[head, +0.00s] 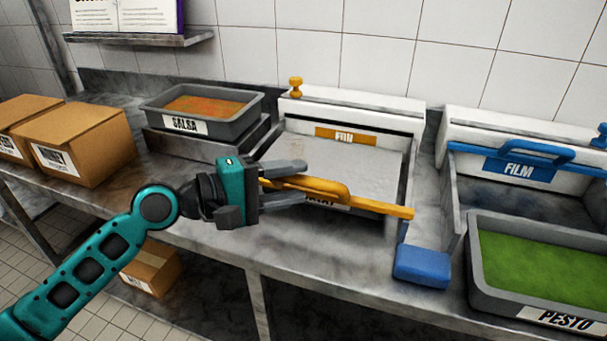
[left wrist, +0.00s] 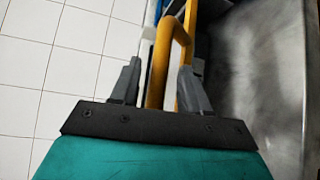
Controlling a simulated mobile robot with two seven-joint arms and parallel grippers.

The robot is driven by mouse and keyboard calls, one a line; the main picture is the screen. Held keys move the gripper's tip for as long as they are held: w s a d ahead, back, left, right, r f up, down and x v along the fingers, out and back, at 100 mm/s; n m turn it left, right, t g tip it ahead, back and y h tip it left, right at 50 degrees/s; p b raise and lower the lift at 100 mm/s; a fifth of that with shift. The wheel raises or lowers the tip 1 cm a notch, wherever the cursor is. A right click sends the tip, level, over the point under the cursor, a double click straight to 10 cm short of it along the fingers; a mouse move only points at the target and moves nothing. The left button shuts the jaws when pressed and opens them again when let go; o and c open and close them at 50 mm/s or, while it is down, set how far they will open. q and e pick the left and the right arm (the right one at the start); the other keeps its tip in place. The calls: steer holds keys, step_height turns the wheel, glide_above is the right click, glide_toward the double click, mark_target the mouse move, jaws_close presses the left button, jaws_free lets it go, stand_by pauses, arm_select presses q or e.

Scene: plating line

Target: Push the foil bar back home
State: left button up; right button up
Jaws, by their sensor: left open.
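The foil bar (head: 385,207) is yellow with a raised handle (head: 335,188). It lies across the front of the middle dispenser (head: 360,110), which has an orange label, and away from that unit's back housing. My left gripper (head: 303,182) is open at the left part of the bar, with its fingers on either side of the handle. In the left wrist view, the yellow handle (left wrist: 158,75) passes between the two open fingers (left wrist: 158,82); contact cannot be told. A grey tray surface (head: 340,160) lies behind the bar. My right gripper is not in view.
A blue-barred film dispenser (head: 520,130) and a green pesto pan (head: 540,255) stand on the right. A blue block (head: 422,265) sits near the front edge. A salsa pan (head: 245,108) and cardboard boxes (head: 85,140) stand on the left.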

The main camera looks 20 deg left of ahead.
arm_select(q)
steer(key=shift+x, duration=1.35)
steer(key=shift+c, duration=0.3)
jaws_close()
